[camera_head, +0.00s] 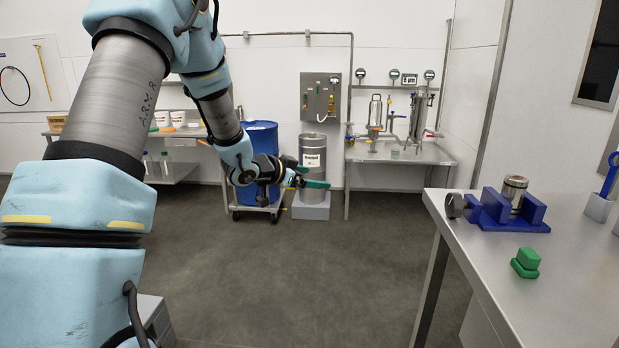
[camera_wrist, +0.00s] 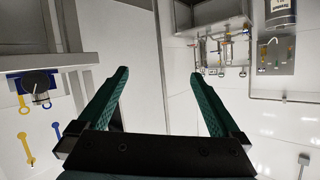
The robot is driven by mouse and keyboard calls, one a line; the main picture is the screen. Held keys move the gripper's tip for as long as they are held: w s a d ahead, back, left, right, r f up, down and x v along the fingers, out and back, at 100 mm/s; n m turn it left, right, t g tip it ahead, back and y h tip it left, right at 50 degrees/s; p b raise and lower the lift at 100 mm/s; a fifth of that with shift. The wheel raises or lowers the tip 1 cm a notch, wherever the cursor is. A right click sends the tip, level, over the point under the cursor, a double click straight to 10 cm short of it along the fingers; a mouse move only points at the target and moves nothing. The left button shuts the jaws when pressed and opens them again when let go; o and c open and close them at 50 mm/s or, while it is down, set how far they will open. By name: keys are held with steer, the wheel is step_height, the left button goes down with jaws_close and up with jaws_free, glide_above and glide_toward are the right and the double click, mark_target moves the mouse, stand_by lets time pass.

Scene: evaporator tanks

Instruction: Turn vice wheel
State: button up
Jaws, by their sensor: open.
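A blue vice (camera_head: 497,212) sits on the metal table at the right in the head view. Its dark round wheel (camera_head: 454,206) is on the vice's left end. A metal cylinder (camera_head: 514,190) stands between the vice's jaws. My gripper (camera_head: 310,176) is in mid-air over the floor, left of the table and well apart from the vice. In the wrist view its two green fingers (camera_wrist: 158,75) are spread wide with nothing between them.
A green block (camera_head: 526,262) lies on the metal table (camera_head: 560,290) in front of the vice. Blue-handled tools in a holder (camera_head: 600,205) stand right of it. A blue drum (camera_head: 262,140) on a cart and a steel keg (camera_head: 312,155) stand behind my gripper. The floor left of the table is clear.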

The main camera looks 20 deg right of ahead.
stand_by(0.3)
steer(key=m+g+h+b, duration=0.45)
steer(key=m+g, duration=0.25)
steer(key=g, duration=0.6)
glide_toward(449, 205)
steer(key=shift+y, duration=0.45)
steer(key=x, duration=0.3)
steer(key=p+x, duration=0.1)
steer(key=x, duration=0.6)
steer(key=shift+w+r, duration=0.15)
steer(key=shift+r, duration=0.2)
steer(key=c, duration=1.3)
